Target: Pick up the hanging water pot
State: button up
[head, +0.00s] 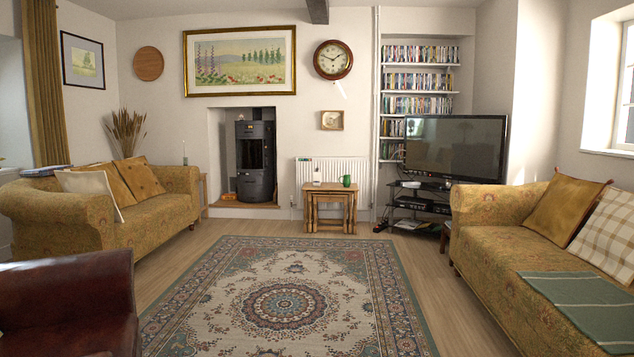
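I cannot make out a hanging water pot for certain in the head view. A small green mug-like vessel (347,181) stands on the nest of wooden tables (328,188) by the far wall. A small pale item (317,177) stands to its left on the same top, too small to tell what it is. My gripper is not in view.
A patterned rug (285,285) covers the middle of the floor, which is clear. Sofas stand left (150,208) and right (530,260), with a brown leather chair (75,305) at near left. A TV (456,148) and stove (255,160) are at the back.

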aim_at(316, 176)
jog(key=i+z, duration=0.1)
jog(key=i, duration=6.85)
jog(key=i+z, duration=0.15)
jog(key=i, duration=0.35)
jog(key=i+j+z, duration=0.15)
jog(key=i, duration=0.35)
jog(key=i+j+z, duration=0.15)
jog(key=i, duration=0.35)
jog(key=i+j+z, duration=0.15)
jog(key=i+j, duration=0.2)
jog(key=i, duration=0.15)
